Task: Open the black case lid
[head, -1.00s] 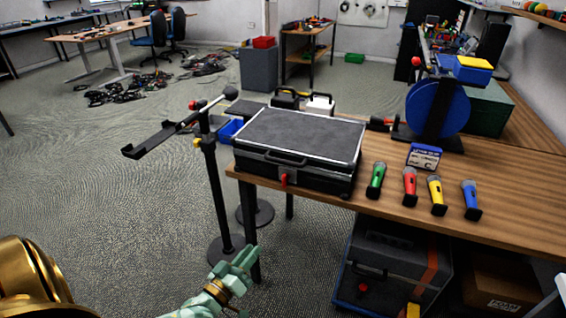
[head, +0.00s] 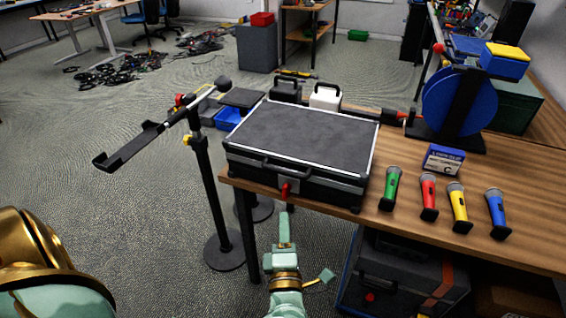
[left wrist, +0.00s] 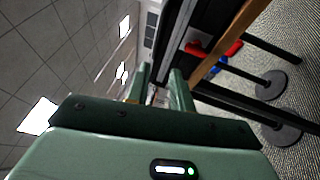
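The black case (head: 300,138) lies on the wooden table with its grey-topped lid shut. A dark handle (head: 283,166) and a red latch (head: 286,190) are on its front face. My left gripper (head: 284,226) is in front of the case, just below the latch and apart from it. In the left wrist view its two fingers (left wrist: 160,85) stand apart with nothing between them. My right gripper is not in view.
Green, red, yellow and blue microphones (head: 458,208) stand right of the case on the table (head: 400,225). A blue-white box (head: 443,160) and a blue reel (head: 459,103) are behind them. A black stand (head: 212,200) with a tray arm is left. Open floor lies in front.

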